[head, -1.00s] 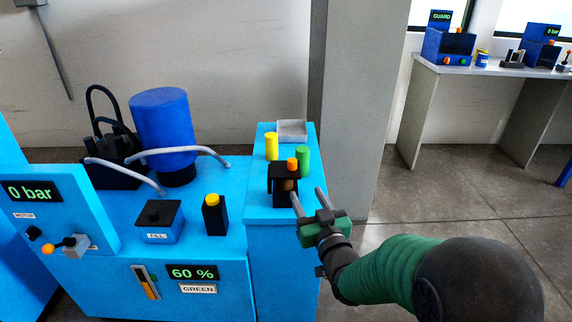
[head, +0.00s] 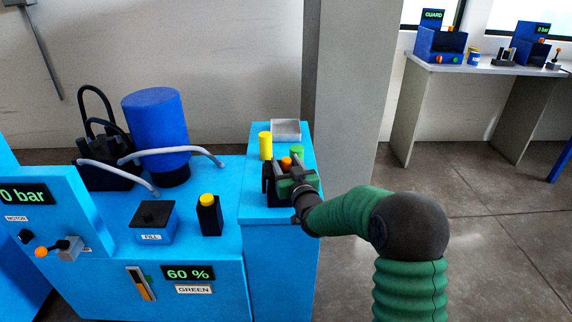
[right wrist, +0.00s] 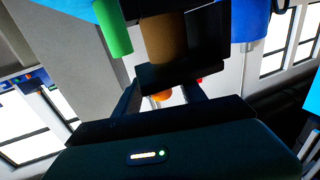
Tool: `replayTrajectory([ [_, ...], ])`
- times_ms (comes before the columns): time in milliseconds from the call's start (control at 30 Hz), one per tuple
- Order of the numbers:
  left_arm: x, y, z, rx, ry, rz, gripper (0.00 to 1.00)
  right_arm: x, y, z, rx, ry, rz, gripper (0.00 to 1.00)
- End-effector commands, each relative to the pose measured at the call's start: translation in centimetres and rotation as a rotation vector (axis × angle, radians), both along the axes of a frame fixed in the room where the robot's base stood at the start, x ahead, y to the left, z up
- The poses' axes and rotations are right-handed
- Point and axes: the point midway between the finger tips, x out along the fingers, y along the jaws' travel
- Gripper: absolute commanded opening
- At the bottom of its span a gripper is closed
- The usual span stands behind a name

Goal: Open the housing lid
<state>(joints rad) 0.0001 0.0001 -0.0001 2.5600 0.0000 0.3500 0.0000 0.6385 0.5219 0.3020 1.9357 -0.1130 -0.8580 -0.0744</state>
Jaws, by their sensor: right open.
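The black housing (head: 268,188) stands on the blue cabinet at the right of the machine, mostly hidden behind my right gripper in the head view. An orange knob (head: 286,162) shows at its top. In the right wrist view the housing (right wrist: 190,62) appears with a brown cylinder (right wrist: 163,38) inside it, and the orange knob (right wrist: 160,96) lies in the gap between my fingers. My right gripper (head: 284,170) is open around or just beside the knob; contact cannot be told. My left gripper is not in view.
A yellow cylinder (head: 265,146) and a green cylinder (head: 296,153) stand close behind the housing, with a grey tray (head: 286,129) at the back. A black post with a yellow cap (head: 207,200) and the FILL box (head: 154,222) stand to the left.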

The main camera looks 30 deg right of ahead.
Motion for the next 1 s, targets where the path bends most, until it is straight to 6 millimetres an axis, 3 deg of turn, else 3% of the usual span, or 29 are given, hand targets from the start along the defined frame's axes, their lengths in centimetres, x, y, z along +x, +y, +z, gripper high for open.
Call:
replayTrajectory([
  [67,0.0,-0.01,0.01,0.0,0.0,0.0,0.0,-0.01,0.0,0.0,0.0,0.0,0.0,0.46],
  [400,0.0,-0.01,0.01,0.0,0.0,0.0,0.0,-0.06,0.02,0.05,0.0,-0.001,0.0,0.01],
  [1000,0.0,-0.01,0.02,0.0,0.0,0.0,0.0,-0.09,-0.02,0.13,-0.001,-0.003,-0.001,0.0],
])
